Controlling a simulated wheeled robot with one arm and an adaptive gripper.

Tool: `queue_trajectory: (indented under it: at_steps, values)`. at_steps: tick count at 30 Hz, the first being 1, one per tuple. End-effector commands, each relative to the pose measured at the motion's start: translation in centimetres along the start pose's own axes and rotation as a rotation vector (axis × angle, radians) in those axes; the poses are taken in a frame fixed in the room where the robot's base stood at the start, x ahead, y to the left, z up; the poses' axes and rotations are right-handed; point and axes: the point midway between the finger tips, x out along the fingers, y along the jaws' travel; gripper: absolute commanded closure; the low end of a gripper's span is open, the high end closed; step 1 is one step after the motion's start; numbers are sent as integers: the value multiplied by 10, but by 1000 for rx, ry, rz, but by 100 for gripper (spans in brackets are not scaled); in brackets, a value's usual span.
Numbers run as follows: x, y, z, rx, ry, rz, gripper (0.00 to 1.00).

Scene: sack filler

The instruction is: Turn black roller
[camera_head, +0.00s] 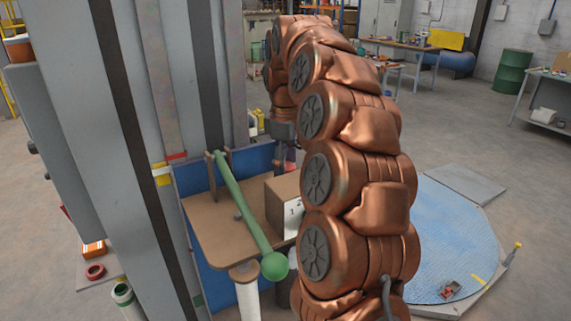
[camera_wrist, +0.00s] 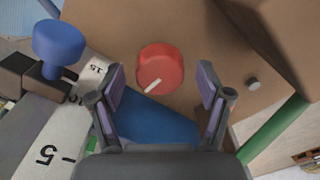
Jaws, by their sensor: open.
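I cannot make out a black roller for certain in either view. In the wrist view, my gripper (camera_wrist: 160,76) is open, and its two fingers stand on either side of a red round knob (camera_wrist: 161,63) with a white mark. The knob sits on a brown panel, and nothing shows gripped. Left of it, a blue mushroom-shaped knob (camera_wrist: 59,43) stands on a dark fitting (camera_wrist: 22,76) by a white numbered scale (camera_wrist: 45,143). In the head view, my arm's copper links hide much of the machine's right side.
A green lever (camera_head: 240,196) with a ball end slants across the brown shelf (camera_head: 215,235), beside a brown box (camera_head: 284,196). A white cylinder (camera_head: 247,296) hangs below. Grey columns (camera_head: 128,130) stand close on the left. A blue round platform (camera_head: 450,240) lies on the right.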

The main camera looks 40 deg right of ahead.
Motion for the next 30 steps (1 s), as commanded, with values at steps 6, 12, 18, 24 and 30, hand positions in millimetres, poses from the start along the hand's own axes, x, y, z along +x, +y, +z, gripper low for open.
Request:
queue_trajectory:
  at_steps: [6, 12, 18, 24, 30]
  values:
    - [0, 0, 0, 4, 0, 0, 23]
    - [2, 0, 0, 82, 0, 1, 23]
    - [2, 0, 0, 253, -2, 0, 23]
    - [2, 0, 0, 437, -1, 0, 23]
    - [1, 0, 0, 621, 1, 2, 23]
